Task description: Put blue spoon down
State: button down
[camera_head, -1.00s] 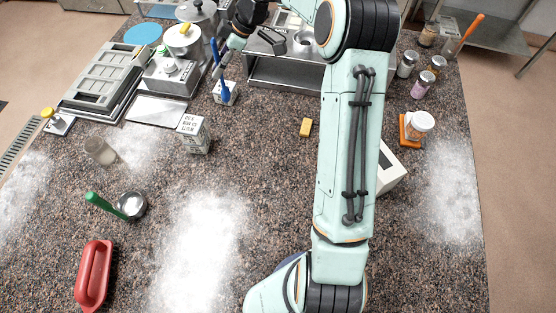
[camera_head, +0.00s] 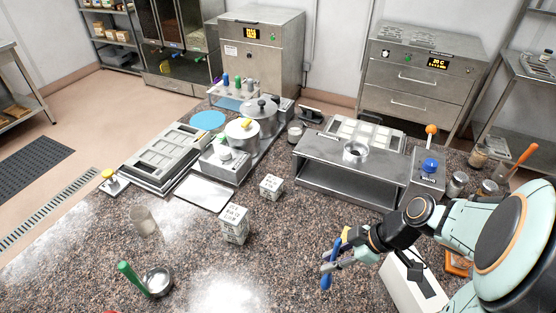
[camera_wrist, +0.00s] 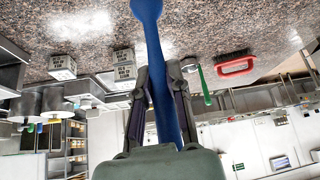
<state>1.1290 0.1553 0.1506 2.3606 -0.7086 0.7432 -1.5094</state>
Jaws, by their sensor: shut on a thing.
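The blue spoon (camera_head: 327,274) is in my gripper (camera_head: 338,262), at the right front of the speckled counter in the head view. It hangs steeply tilted, and I cannot tell whether its lower end touches the counter. In the wrist view the blue spoon (camera_wrist: 155,50) runs between the two fingers of my gripper (camera_wrist: 158,75), which are shut on it. Its wide end points toward the counter surface.
A white box (camera_head: 412,280) stands right of my gripper. A steel stand (camera_head: 350,172) is farther back. A white printed cube (camera_head: 271,187) and carton (camera_head: 234,224) stand left. A green-handled ladle (camera_head: 157,282) lies front left. Counter between is clear.

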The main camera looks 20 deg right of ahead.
jog(key=w+d+f, duration=0.3)
jog(key=w+f, duration=0.5)
jog(key=f, duration=0.2)
jog(key=shift+d+f, duration=0.25)
jog(key=shift+f, duration=0.05)
jog(key=c, duration=1.1)
grip_release()
jog(key=shift+f, duration=0.15)
